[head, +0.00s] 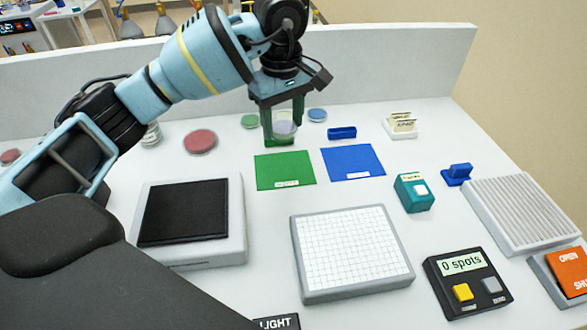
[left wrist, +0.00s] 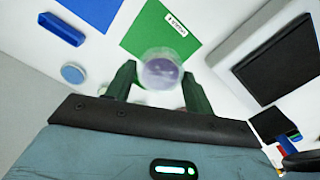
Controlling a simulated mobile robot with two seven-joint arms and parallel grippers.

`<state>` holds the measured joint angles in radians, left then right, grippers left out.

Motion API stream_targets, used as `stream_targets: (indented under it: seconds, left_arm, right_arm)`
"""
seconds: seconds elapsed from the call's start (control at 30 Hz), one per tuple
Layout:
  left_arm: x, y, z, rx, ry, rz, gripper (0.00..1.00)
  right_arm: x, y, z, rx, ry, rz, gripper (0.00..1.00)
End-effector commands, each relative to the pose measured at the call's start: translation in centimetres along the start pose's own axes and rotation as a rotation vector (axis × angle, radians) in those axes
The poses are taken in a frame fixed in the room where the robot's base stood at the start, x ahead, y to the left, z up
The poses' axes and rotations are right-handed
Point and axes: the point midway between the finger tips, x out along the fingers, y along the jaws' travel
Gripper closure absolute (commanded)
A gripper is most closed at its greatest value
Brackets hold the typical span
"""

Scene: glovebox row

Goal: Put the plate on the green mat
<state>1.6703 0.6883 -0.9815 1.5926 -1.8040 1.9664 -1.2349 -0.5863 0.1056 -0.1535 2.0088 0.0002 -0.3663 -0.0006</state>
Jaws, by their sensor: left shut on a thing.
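My left gripper (head: 283,122) is shut on a clear round plate with purple contents (head: 285,129). In the left wrist view the plate (left wrist: 161,70) sits between the tips of the green fingers (left wrist: 157,88). The green mat (head: 285,180) lies flat on the white bench and is bare apart from a small white label near its front edge. In the head view the plate is just behind the mat's back edge. In the left wrist view the green mat (left wrist: 155,32) is beyond the fingertips. I cannot tell the plate's exact height. My right gripper is not in view.
A blue mat (head: 352,162) lies right of the green one. A black-topped box (head: 185,212) and a white grid pad (head: 350,255) stand in front. Round dishes in red (head: 200,141), green (head: 250,121) and blue (head: 317,115) lie behind, near a small blue block (head: 342,132).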

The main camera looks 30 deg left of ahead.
Motion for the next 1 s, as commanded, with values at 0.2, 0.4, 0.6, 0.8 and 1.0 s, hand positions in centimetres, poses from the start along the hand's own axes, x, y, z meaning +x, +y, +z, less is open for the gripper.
stream_targets:
  seconds: [0.2, 0.4, 0.6, 0.8, 1.0]
  left_arm:
    - [1.0, 0.0, 0.0, -0.001, 0.0, -0.002, 0.73]
    - [4.4, -0.1, 0.0, -0.002, 0.0, -0.002, 0.73]
    - [6.1, 0.0, 0.0, -0.001, 0.001, 0.002, 0.73]
    - [6.5, 0.0, 0.0, -0.001, 0.0, 0.0, 0.73]
    - [9.0, -0.1, 0.0, -0.002, -0.001, -0.002, 0.73]
  right_arm:
    - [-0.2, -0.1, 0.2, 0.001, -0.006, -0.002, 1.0]
    - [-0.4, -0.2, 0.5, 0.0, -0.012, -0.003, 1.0]
    - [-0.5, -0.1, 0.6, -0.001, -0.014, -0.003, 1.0]
    - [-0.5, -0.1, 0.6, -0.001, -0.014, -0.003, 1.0]
    - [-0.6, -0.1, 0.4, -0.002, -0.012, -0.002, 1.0]
